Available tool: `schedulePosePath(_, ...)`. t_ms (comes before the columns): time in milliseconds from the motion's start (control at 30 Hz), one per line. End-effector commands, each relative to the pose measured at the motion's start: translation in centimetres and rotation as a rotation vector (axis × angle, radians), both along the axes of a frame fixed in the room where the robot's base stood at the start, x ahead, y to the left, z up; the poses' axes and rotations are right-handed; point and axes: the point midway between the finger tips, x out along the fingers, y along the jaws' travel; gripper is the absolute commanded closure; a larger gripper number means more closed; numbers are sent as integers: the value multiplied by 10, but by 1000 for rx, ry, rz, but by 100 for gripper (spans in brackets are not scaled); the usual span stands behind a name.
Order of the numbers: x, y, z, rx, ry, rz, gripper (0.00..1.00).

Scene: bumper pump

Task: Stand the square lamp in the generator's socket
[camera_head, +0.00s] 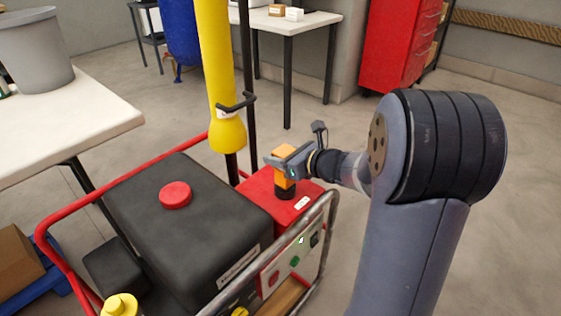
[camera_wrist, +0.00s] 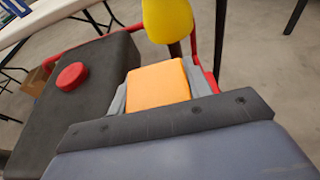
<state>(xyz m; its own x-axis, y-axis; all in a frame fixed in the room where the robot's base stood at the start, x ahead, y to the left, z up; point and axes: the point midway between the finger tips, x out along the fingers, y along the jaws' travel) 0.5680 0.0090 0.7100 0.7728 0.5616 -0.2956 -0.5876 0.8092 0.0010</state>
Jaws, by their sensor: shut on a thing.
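The square lamp is an orange block (camera_head: 285,157) in the head view. My gripper (camera_head: 286,168) is shut on it, with fingers on its sides. The lamp is upright over a short black round socket (camera_head: 285,192) on the red top of the generator (camera_head: 256,190). The lamp's lower end meets the socket in the picture; I cannot tell whether it is fully seated. In the wrist view the lamp's orange top (camera_wrist: 158,84) shows between the grey fingers, and the socket is hidden beneath it.
A yellow post (camera_head: 215,70) rises just behind the generator. The black tank with a red cap (camera_head: 175,195) lies left of the lamp. A metal tube frame (camera_head: 322,215) runs along the front. A white table (camera_head: 70,120) stands at left; floor is clear at right.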

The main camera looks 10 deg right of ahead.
Motion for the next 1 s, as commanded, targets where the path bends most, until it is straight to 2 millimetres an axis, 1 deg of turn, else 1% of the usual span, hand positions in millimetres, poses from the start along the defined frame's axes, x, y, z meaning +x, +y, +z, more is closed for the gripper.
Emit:
schedulePosePath(33, 0, 0, -2, 1, -1, 0, 100)
schedulePosePath(267, 0, 0, -1, 0, -1, 0, 100)
schedulePosePath(400, 0, 0, -6, 0, -1, 0, 100)
schedulePosePath(433, 0, 0, -7, 0, 0, 0, 52)
schedulePosePath(700, 0, 0, -5, 0, 0, 0, 31)
schedulePosePath(900, 0, 0, -5, 0, 0, 0, 31)
schedulePosePath(1000, 0, 0, -2, -1, -1, 0, 31)
